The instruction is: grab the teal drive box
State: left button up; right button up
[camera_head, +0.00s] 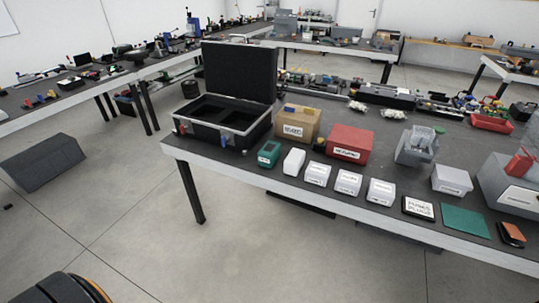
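The teal drive box (269,153) sits near the front edge of the dark-topped table (237,169), toward its left end. It is small, with a pale label on its front. It stands in front of the open black case and left of a white box. Neither of my grippers shows in the head view, and nothing holds the teal box.
An open black case (249,135) stands behind the teal box. A white box (293,161), a cardboard box (297,119) and a red box (348,141) stand to its right. Several white labelled boxes line the front edge. The floor before the table is clear.

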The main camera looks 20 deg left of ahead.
aim_at(268, 155)
jog(key=i+l+u, duration=0.1)
jog(key=u, duration=1.15)
jog(key=l+u, duration=0.35)
jog(key=l, duration=0.25)
jog(key=l+u, duration=0.35)
jog(key=l, duration=0.25)
jog(key=l+u, duration=0.4)
jog(key=l, duration=0.15)
jog(key=k, duration=0.05)
